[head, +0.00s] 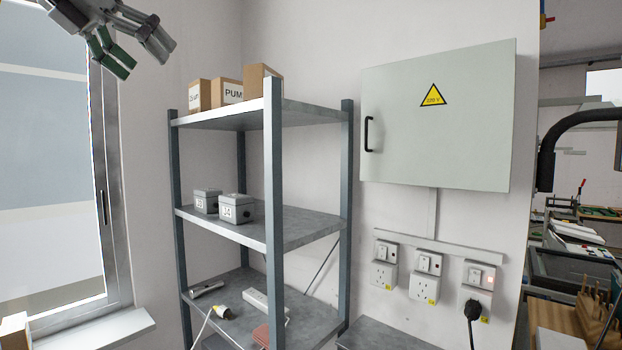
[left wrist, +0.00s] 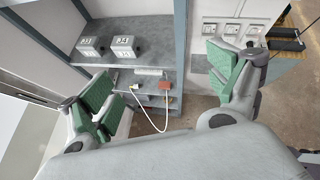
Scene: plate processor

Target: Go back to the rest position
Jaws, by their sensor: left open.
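My left gripper (head: 107,47) is at the top left of the head view, raised beside the window and left of the shelf unit. Its green-padded fingers also show in the left wrist view (left wrist: 163,92), spread wide apart with nothing between them. The grey metal shelf unit (head: 310,222) stands right of it in the head view, apart from the gripper. My right gripper is in neither view.
Cardboard boxes (head: 232,92) stand on the top shelf. Two small grey boxes (head: 236,208) stand on the middle shelf. A white power strip (head: 262,303) lies lower. A closed electrical cabinet (head: 440,120) hangs above several sockets (head: 424,285). A window (head: 50,190) is at left.

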